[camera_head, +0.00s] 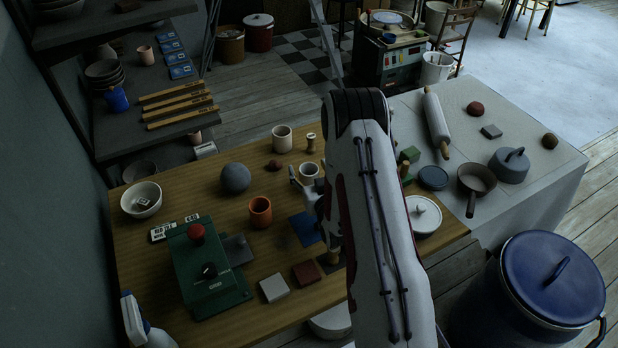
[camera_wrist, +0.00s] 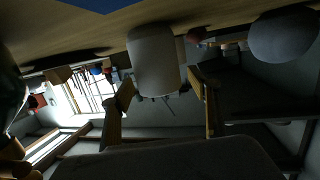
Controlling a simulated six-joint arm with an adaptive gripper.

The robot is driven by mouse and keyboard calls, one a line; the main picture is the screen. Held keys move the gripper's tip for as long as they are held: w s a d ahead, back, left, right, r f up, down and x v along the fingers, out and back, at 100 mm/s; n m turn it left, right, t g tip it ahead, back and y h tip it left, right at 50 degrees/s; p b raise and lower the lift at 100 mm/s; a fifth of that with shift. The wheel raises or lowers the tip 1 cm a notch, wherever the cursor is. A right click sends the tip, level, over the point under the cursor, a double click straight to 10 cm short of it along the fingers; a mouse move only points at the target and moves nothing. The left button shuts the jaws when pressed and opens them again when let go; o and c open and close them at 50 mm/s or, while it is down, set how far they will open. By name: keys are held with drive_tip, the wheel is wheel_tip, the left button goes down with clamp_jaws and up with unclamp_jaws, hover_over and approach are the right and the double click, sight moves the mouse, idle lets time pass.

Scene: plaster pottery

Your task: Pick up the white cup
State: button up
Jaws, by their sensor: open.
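A small white cup (camera_head: 309,171) stands upright on the wooden table, right by my gripper (camera_head: 303,186) in the head view. A second pale cup (camera_head: 282,138) stands farther back. In the upside-down wrist view, a white cup (camera_wrist: 154,55) shows ahead of my gripper (camera_wrist: 160,85), with one spread finger on each side. The gripper is open and holds nothing. I cannot tell whether the fingers touch the cup. My arm hides part of the gripper in the head view.
A grey ball (camera_head: 235,177), a dark red lump (camera_head: 273,165) and an orange cup (camera_head: 260,212) lie left of the gripper. A small wooden piece (camera_head: 311,142) stands behind the near cup. A blue tile (camera_head: 304,229) lies in front. A green machine (camera_head: 208,266) stands at front left.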

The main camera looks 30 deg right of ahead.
sight(309, 169)
idle(0.4)
drive_tip(key=c, duration=1.3)
drive_tip(key=shift+r, duration=0.25)
drive_tip(key=shift+r, duration=4.75)
